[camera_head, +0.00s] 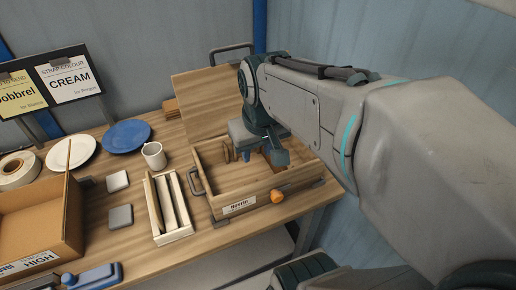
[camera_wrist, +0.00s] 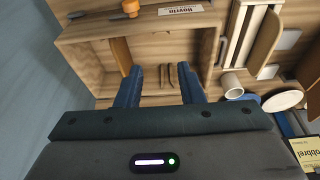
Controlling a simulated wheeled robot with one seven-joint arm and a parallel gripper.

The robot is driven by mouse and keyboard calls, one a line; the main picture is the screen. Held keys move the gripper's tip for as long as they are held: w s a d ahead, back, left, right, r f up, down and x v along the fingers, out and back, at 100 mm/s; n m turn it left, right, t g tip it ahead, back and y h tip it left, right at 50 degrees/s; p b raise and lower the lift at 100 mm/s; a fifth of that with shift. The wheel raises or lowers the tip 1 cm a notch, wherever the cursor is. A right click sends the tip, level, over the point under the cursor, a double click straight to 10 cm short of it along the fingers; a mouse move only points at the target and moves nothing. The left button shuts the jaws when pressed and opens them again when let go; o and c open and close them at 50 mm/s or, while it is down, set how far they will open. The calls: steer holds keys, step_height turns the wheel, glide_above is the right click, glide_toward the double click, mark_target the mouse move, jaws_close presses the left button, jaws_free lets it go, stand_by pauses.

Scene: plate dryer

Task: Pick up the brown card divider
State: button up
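An orange-brown thin upright piece (camera_wrist: 121,54), which looks like the brown card divider, stands inside the open wooden box (camera_head: 237,190). In the head view it is mostly hidden behind my gripper. My gripper (camera_wrist: 160,84) points down into the box, with its two blue fingers apart and nothing held between them. The piece is beside the left finger in the wrist view; I cannot tell whether they touch. Small brown slotted parts (camera_wrist: 165,74) show between the fingers, further down in the box. A tan slat (camera_head: 153,205) also leans in the white rack (camera_head: 175,238).
The box lid (camera_head: 205,100) stands open behind it. An orange knob (camera_head: 277,196) is on its front. To the left are a white mug (camera_head: 154,155), a blue plate (camera_head: 126,136), a white plate (camera_head: 71,152) and a cardboard box (camera_head: 30,215). A wall (camera_wrist: 35,70) is close by.

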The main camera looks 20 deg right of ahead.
steer(key=w+d+f+g+b, duration=0.2)
steer(key=w+d+f, duration=0.2)
steer(key=w+d, duration=0.25)
steer(key=w+d+f+g+b, duration=0.1)
steer(key=w+d+f+b, duration=0.1)
steer(key=w+d+f, duration=0.45)
steer(key=f, duration=0.2)
steer(key=w+f, duration=0.1)
steer(key=f, duration=0.1)
steer(key=a+f+p, duration=0.1)
steer(key=f, duration=0.1)
steer(key=shift+w+a, duration=0.1)
steer(key=shift+w, duration=0.1)
steer(key=shift+w+f+p, duration=0.2)
steer(key=shift+f+p, duration=0.5)
steer(key=shift+f, duration=1.9)
jaws_close()
